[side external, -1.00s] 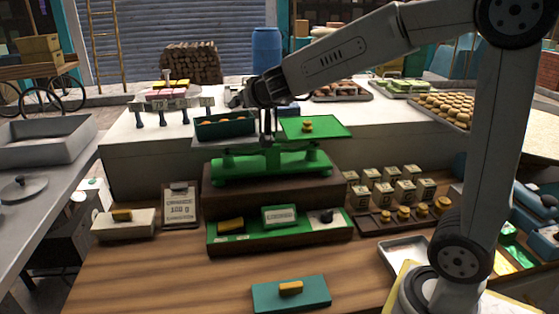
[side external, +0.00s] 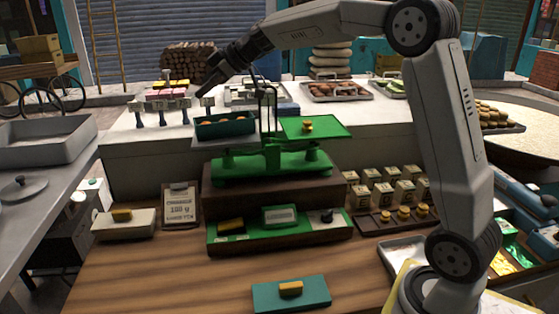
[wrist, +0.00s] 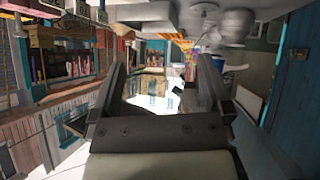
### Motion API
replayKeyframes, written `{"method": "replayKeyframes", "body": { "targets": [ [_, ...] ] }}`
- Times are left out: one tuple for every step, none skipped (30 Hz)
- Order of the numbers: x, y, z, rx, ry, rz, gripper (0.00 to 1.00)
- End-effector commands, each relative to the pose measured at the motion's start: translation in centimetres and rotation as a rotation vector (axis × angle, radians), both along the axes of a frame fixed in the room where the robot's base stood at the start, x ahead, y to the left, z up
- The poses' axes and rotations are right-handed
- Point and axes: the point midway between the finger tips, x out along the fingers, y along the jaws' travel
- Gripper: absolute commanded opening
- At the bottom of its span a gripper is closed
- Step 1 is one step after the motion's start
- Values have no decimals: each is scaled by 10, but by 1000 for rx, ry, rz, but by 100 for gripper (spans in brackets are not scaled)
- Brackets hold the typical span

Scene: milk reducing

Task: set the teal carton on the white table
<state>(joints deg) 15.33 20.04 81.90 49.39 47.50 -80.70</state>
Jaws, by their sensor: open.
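A teal open carton (side external: 225,128) with orange-brown round things in it sits at the left pan of the green balance scale (side external: 268,165). The white table (side external: 150,140) is the long pale counter behind the scale. A second teal block (side external: 290,294) with a yellow piece on top lies on the wooden counter at the front; I cannot tell which teal thing is the carton meant. My gripper (side external: 212,88) is above the white table, behind and above the scale's left pan. In the wrist view its two fingers (wrist: 165,78) are spread with nothing between them.
Label stands (side external: 160,108) and pink and yellow blocks (side external: 168,92) stand at the left of the white table. A grey tray (side external: 250,92) lies behind the scale, a tray of brown goods (side external: 335,92) right of it. The scale's green right pan (side external: 315,127) holds brass weights.

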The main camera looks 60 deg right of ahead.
Motion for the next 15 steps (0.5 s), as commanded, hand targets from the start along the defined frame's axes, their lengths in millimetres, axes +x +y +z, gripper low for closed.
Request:
{"method": "replayKeyframes", "body": {
  "targets": [
    [-2,-5,-3,-20,32,41,100],
    [-3,-8,-5,-34,53,65,100],
    [-6,-12,-8,-50,84,98,100],
    [-9,-15,-9,-63,107,121,100],
    [-11,-18,-11,-75,130,143,100],
    [-15,-23,-13,-90,162,172,100],
    [-18,-27,-16,-102,187,191,100],
    [-21,-30,-17,-112,210,208,100],
    [-24,-35,-19,-124,240,230,100],
    [-27,-38,-20,-133,261,244,100],
    [-30,-41,-22,-142,281,257,100],
    [-33,-45,-22,-150,304,270,100],
    [-35,-48,-23,-157,321,280,100],
    [-37,-50,-24,-161,335,288,100],
    [-39,-52,-25,-166,350,297,100]
  ]
}}
